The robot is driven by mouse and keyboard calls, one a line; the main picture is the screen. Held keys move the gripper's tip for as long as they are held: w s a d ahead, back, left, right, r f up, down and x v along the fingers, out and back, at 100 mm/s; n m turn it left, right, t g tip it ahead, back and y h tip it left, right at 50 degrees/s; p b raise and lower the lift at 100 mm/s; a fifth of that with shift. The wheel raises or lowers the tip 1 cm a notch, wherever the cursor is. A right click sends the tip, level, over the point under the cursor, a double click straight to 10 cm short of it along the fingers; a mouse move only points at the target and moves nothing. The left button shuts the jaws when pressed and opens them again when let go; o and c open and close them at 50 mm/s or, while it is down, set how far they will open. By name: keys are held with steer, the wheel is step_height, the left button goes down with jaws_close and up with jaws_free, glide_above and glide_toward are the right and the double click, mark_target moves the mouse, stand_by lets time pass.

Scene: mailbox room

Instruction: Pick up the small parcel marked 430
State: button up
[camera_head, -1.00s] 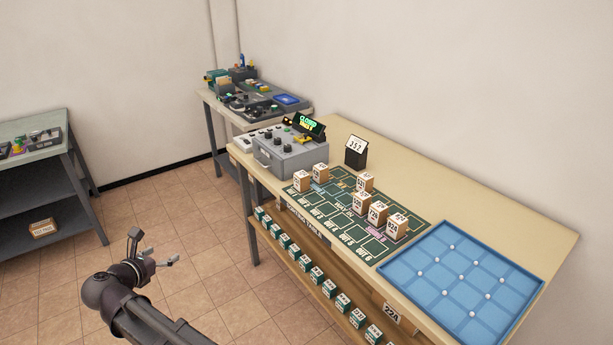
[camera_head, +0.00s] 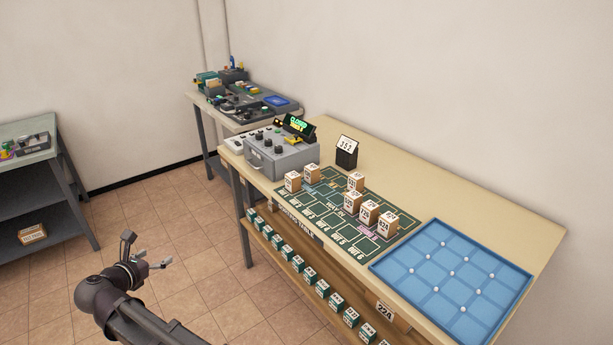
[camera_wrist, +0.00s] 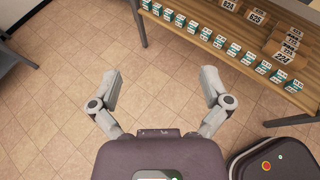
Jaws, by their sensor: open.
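Several small tan parcels with white labels stand on the dark green mat (camera_head: 325,222) on the long table. Two stand toward its left end, a left one (camera_head: 293,182) and a right one (camera_head: 312,174). Others stand to the right, including a back one (camera_head: 356,181), one before it (camera_head: 352,201), a front one (camera_head: 368,213) and a rightmost one (camera_head: 386,224). The label numbers are too small to read surely, so I cannot tell which is 430. My gripper (camera_head: 161,264) is open and empty over the floor, left of the table; the wrist view shows its fingers (camera_wrist: 162,88) spread apart.
A blue tray (camera_head: 385,268) with white balls lies on the table's right end. A grey machine (camera_head: 283,158) and a black sign marked 357 (camera_head: 346,154) stand behind the mat. Green-and-white boxes (camera_head: 298,263) line the lower shelf. Floor around my gripper is clear.

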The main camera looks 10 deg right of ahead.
steer(key=shift+d, duration=0.1)
steer(key=w+d+f+m+g, duration=0.2)
steer(key=d+f+m+g, duration=0.2)
steer(key=d+m, duration=0.55)
steer(key=w+d+f+m+g, duration=0.1)
steer(key=d+f+m+g, duration=0.3)
steer(key=d, duration=1.1)
steer(key=s+d+f+m+g+y, duration=0.1)
steer(key=s+d+m, duration=0.3)
steer(key=d+m, duration=0.5)
steer(key=s+d+f+m+g+y, duration=0.2)
steer(key=s+d+m+g+y, duration=0.1)
steer(key=d+m, duration=0.6)
steer(key=shift+s+d+f+g+y, duration=0.3)
steer(key=shift+s+d+y, duration=0.2)
steer(key=shift+s+d, duration=0.7)
steer(key=shift+w+d, duration=0.1)
